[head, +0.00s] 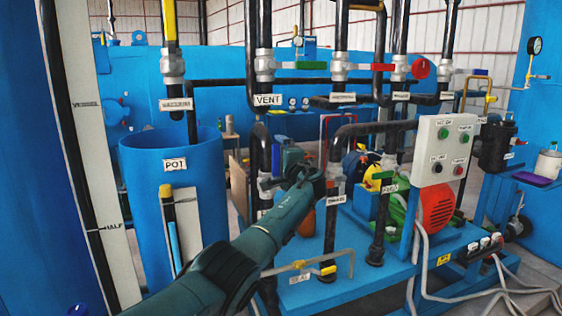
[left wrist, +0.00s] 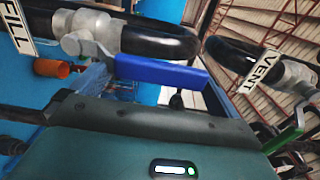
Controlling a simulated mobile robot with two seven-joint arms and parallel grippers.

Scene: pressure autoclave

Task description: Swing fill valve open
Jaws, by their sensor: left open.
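In the left wrist view the fill valve (left wrist: 88,38) is a grey metal body on a black pipe, beside a white FILL label (left wrist: 18,28). Its blue lever (left wrist: 160,72) runs to the right, just beyond my gripper's dark front edge. My left gripper (head: 314,176) is open in the head view, reaching in among the pipes beside the blue pot. Its fingertips are hard to make out, and I cannot tell whether they touch the lever. In the head view I cannot pick out the blue lever near the gripper. My right gripper is not in view.
A VENT label (left wrist: 262,68) and a green lever (left wrist: 285,138) are at the right of the left wrist view. In the head view, the blue pot (head: 150,210) stands left of my arm, and a control box (head: 442,150) stands right. Vertical black pipes crowd the middle.

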